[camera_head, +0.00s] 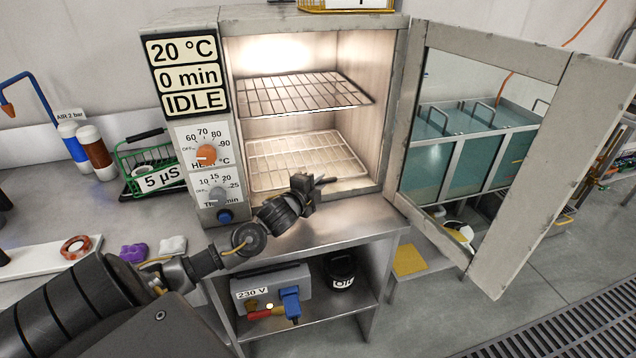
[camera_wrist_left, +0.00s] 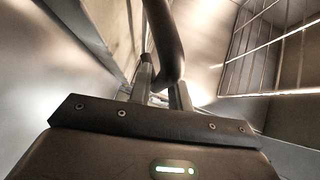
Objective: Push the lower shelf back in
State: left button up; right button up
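The lower shelf (camera_head: 290,158) is a wire rack in the lit oven chamber, below the upper shelf (camera_head: 300,92). It looks level, with its front part near the chamber opening. My left gripper (camera_head: 320,181) is at the opening, by the shelf's front right part; I cannot tell whether it touches. In the left wrist view its two fingers (camera_wrist_left: 160,92) stand apart, with a dark curved bar (camera_wrist_left: 166,40) beyond or between them. A wire rack (camera_wrist_left: 265,50) shows at right there; I cannot tell which shelf. My right gripper is in neither view.
The oven door (camera_head: 548,150) stands wide open on the right. The control panel (camera_head: 205,160) flanks the chamber on the left; its display reads IDLE. Below, a stand shelf holds a grey 230 V box (camera_head: 270,290) and a black pot (camera_head: 341,272). A green basket (camera_head: 150,165) stands left.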

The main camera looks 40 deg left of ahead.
pick_arm(q)
grip_shut()
jog(key=w+a, duration=0.1)
jog(key=a, duration=0.1)
jog(key=w+a, duration=0.1)
jog(key=a, duration=0.1)
jog(key=shift+w, duration=0.35)
jog(key=shift+r, duration=0.1)
jog(key=shift+o, duration=0.5)
grip_release()
jog(key=o, duration=0.3)
jog(key=shift+w+a, duration=0.1)
jog(key=shift+o, duration=0.2)
